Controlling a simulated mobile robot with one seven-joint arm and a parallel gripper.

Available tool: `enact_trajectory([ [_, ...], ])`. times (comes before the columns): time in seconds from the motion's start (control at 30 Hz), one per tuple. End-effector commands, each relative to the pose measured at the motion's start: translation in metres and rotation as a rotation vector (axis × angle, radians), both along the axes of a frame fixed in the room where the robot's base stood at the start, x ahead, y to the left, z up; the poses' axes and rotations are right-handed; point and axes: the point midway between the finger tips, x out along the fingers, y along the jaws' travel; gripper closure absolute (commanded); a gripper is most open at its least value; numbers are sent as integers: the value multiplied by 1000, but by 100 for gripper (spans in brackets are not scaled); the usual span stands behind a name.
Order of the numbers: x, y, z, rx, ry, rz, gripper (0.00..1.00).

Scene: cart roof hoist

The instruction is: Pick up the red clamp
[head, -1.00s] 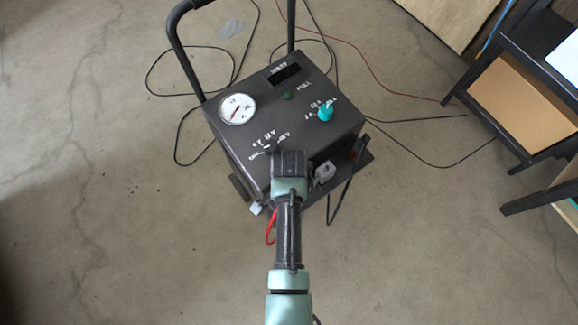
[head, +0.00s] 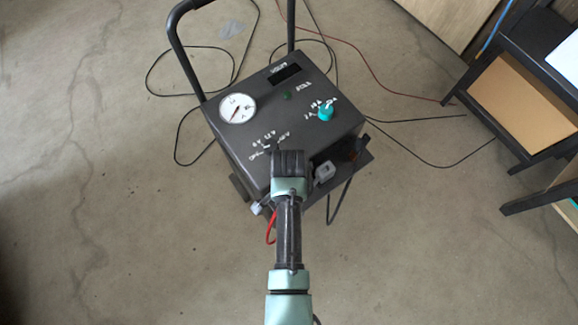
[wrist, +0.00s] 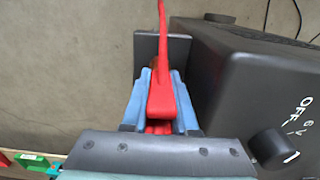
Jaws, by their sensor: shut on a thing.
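The red clamp (wrist: 161,95) shows in the wrist view between the two blue fingers of my gripper (wrist: 160,105). My gripper is shut on it. The clamp's red upper part runs from between the fingers towards the top of the picture, beside the dark cart. In the head view my arm and wrist hide the clamp and the fingertips. A red cable (head: 270,228) shows there just left of my arm, at the cart's front.
The dark cart (head: 235,148) has a dial (head: 237,108), a teal knob (head: 326,113) and a tall handle. A grey clamp-like piece (head: 324,172) sits at its front right. A black shelf (head: 515,75) stands at the right.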

Motion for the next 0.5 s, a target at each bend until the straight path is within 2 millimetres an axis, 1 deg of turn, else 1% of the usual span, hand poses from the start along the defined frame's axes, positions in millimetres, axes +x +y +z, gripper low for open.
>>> enact_trajectory([
  [0.17, 0, 0, 1, 0, -1, 0, 100],
  [0.27, 1, 0, 8, 0, -1, 0, 100],
  [0.37, 1, 0, 25, 0, -4, 0, 100],
  [0.5, 1, 0, 55, 0, -5, 0, 100],
])
